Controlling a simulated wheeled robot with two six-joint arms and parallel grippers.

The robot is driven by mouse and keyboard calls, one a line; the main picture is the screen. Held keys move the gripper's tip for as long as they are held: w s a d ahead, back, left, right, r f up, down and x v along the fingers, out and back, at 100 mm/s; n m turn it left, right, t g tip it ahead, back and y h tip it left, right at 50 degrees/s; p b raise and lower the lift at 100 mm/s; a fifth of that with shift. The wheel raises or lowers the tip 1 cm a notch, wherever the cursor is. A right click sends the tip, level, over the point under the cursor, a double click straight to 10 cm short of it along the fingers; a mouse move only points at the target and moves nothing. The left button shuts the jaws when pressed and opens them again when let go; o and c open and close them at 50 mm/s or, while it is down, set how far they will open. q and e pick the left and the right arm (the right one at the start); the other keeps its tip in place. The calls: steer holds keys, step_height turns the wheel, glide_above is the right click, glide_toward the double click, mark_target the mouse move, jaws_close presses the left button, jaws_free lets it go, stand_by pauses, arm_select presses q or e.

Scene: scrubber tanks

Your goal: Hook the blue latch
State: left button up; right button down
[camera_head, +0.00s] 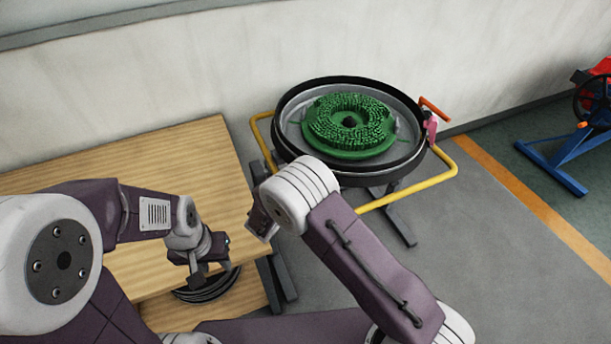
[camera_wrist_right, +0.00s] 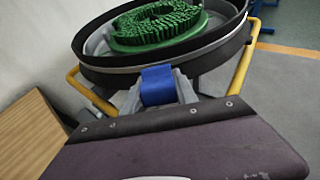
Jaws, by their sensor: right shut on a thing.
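The blue latch (camera_wrist_right: 157,85) shows in the right wrist view at the near side of the round tank (camera_wrist_right: 85,58). My right gripper (camera_wrist_right: 160,94) is shut on the blue latch, its grey fingers beside the blue piece. In the head view my right wrist hides the latch. The tank also shows in the head view (camera_head: 290,145), with a black rim. My left gripper (camera_head: 196,275) hangs above the wooden table, well away from the tank. Its jaws are too small and dark to tell whether they are open.
A green brush disc (camera_head: 350,122) lies in the tank. A yellow tube frame (camera_head: 440,174) runs around it. A pink clamp with an orange handle (camera_head: 433,108) sits at its right edge. The wooden table (camera_head: 170,150) is left. A blue stand (camera_head: 555,160) stands far right; floor between is clear.

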steer(key=shift+w+d+r+g+y+p, duration=0.25)
steer(key=shift+w+d+g+y+p, duration=0.15)
steer(key=shift+g+y+p, duration=0.25)
steer(key=shift+w+r+h, duration=0.1)
steer(key=shift+h, duration=0.15)
steer(key=shift+w+d+r, duration=0.1)
steer(key=shift+w+d, duration=0.05)
steer(key=shift+w, duration=0.1)
steer(key=c, duration=1.1)
jaws_free()
steer(key=shift+c, duration=0.2)
steer(key=shift+o, duration=0.9)
steer(key=shift+w+d, duration=0.1)
steer(key=shift+w, duration=0.05)
steer(key=v, duration=0.9)
